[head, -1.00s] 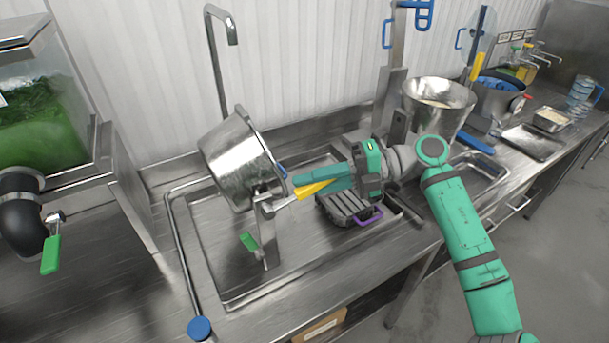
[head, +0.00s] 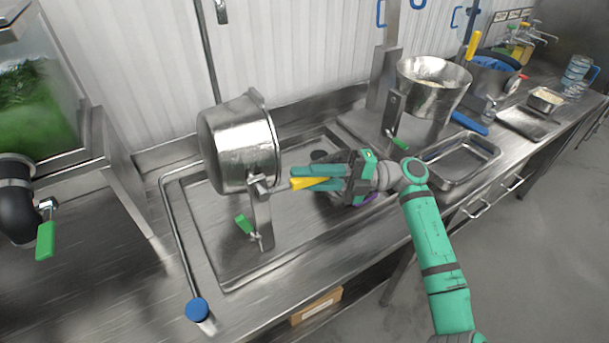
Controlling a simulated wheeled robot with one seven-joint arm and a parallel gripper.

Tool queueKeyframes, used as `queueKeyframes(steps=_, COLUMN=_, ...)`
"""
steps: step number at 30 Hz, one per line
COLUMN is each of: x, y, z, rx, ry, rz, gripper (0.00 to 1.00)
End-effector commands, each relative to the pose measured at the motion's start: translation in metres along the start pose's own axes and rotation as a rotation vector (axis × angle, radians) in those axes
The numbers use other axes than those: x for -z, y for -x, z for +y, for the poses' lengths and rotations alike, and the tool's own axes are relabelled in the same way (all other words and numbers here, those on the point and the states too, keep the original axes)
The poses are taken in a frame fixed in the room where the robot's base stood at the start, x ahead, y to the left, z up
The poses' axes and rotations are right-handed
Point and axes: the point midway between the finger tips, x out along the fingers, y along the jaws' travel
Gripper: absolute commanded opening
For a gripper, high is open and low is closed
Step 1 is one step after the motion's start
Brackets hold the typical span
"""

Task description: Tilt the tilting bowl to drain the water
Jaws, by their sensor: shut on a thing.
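The tilting bowl (head: 232,148) is a shiny metal pot on a post over the sink tray (head: 215,262) at the left of the bench. It lies tipped nearly on its side, its base to the left and its rim to the right. Its inside and any water are hidden. My gripper (head: 300,184), with teal fingers, is at the bowl's lower right. It is shut on the bowl's yellow handle (head: 301,183), whose metal shaft runs left to the bowl's pivot.
A faucet pipe (head: 208,55) rises behind the tilting bowl. A tank of green stuff (head: 35,110) stands at the left.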

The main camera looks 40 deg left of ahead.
Motion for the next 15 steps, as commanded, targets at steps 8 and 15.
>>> queueKeyframes(steps=8, x=0.0009, y=0.0011, z=-0.001, rx=0.003, ry=0.0, rz=0.0, gripper=0.38)
queueKeyframes(steps=15, x=0.0003, y=0.0005, z=-0.0004, rx=0.002, ry=0.0, rz=0.0, gripper=0.38)
